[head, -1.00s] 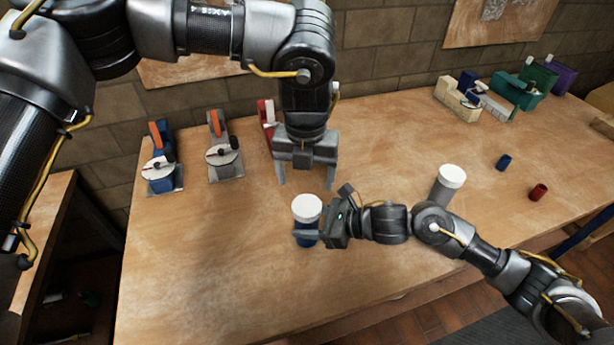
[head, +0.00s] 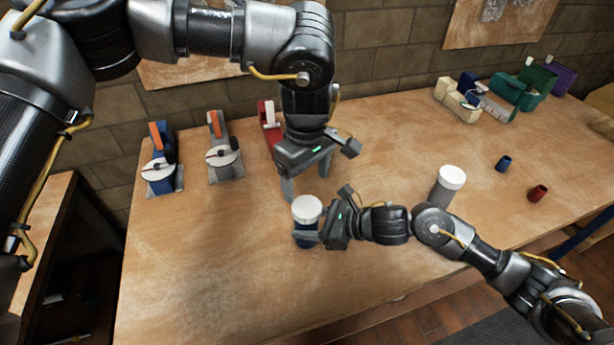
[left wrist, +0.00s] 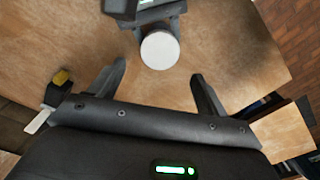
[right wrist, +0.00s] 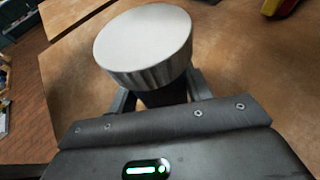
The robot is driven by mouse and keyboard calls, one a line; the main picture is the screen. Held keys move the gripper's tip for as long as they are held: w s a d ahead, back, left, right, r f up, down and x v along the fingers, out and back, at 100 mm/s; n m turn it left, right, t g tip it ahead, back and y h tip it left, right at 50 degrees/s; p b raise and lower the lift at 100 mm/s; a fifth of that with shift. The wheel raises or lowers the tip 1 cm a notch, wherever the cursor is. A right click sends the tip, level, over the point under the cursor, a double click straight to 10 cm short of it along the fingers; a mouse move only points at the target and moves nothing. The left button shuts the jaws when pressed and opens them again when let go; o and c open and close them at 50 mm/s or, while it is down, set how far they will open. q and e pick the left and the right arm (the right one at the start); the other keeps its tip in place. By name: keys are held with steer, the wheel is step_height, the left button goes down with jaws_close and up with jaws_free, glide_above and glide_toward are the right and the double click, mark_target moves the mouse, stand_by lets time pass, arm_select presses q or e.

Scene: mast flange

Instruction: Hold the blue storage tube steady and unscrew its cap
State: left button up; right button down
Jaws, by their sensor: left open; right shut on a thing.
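The blue storage tube (head: 306,232) stands upright on the table with its white cap (head: 307,207) on top. The cap also shows in the left wrist view (left wrist: 160,50) and, large, in the right wrist view (right wrist: 143,42). My right gripper (head: 312,238) is shut on the tube's body below the cap, from the right side. My left gripper (head: 306,189) points down, open and empty, just above and behind the cap. In the left wrist view the cap lies beyond the open fingers, not between them. Most of the tube's body is hidden by the cap and my right gripper.
A grey tube with a white cap (head: 450,180) stands to the right. A small blue cup (head: 504,163) and a red cup (head: 538,193) are farther right. Blue, grey and red clamp-like devices (head: 160,165) line the back left. The table's front left is clear.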

mark_target(306, 206)
arm_select(q)
steer(key=shift+m, duration=0.4)
steer(key=shift+f, duration=4)
